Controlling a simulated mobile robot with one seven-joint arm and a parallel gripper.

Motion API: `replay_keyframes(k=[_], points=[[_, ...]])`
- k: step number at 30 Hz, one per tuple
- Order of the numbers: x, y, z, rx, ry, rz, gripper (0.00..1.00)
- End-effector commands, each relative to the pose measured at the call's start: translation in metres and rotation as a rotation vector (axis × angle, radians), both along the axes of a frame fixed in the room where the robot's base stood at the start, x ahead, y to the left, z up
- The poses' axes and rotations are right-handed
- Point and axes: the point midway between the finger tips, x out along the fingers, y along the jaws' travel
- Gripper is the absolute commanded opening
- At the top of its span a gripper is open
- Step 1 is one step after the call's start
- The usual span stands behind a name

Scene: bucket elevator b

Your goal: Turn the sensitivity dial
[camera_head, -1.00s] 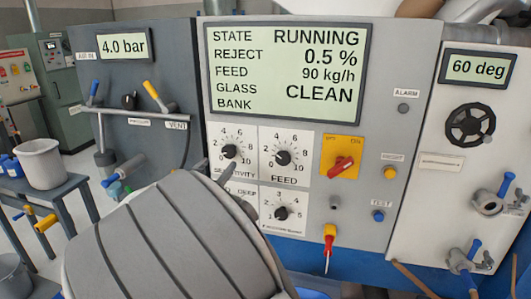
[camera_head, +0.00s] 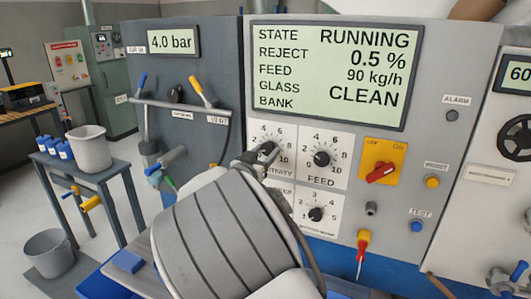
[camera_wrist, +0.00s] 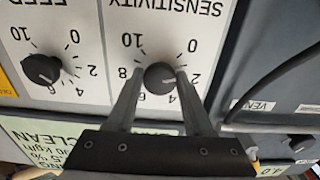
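The sensitivity dial is a round black knob (camera_wrist: 161,78) on a white scale plate with numbers 0 to 10. In the wrist view it appears upside down, and its small pale mark seems to point between 2 and 4. The fingers of my gripper (camera_wrist: 160,74) stand on either side of the knob, spread about its width. Whether they touch it is not clear. In the head view the dial (camera_head: 266,149) is partly covered by my gripper (camera_head: 262,172), and the end of its SENSITIVITY label shows.
The feed dial (camera_head: 321,159) sits right beside it, with another dial (camera_head: 316,214) below. A red switch (camera_head: 382,173) on a yellow plate is farther right. The screen (camera_head: 333,75) above reads RUNNING. A vent lever (camera_head: 202,91) and hose are at left.

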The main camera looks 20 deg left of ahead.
Motion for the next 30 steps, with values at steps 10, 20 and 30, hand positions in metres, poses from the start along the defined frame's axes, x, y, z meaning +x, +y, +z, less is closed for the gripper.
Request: replay_keyframes(k=[10, 20, 30], points=[[-0.0002, 0.0, -0.0002, 0.002, 0.0, 0.0, 0.0], [0.0004, -0.0006, -0.0031, 0.106, -0.007, -0.001, 0.0], [0.0001, 0.0002, -0.0042, 0.368, -0.028, -0.001, 0.0]])
